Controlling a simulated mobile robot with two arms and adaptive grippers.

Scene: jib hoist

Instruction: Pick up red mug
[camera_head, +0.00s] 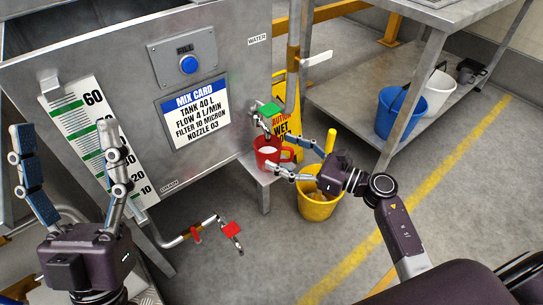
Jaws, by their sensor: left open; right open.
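The red mug (266,152) stands upright on a small metal shelf (261,176) at the right end of the steel tank, with its handle toward the right. Something pale shows inside it. My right gripper (273,145) is open beside the mug on its right; one finger reaches behind the mug's rim and the other passes in front of it. I cannot tell whether either finger touches it. My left gripper (72,150) is open and empty at the left, fingers pointing up in front of the tank's level scale.
A yellow bucket (314,207) stands on the floor below my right gripper. A yellow wet-floor sign (289,95) is behind the mug. A drain pipe with a red handle (232,229) sticks out low. A steel shelf (345,105) at the back right holds blue and white buckets.

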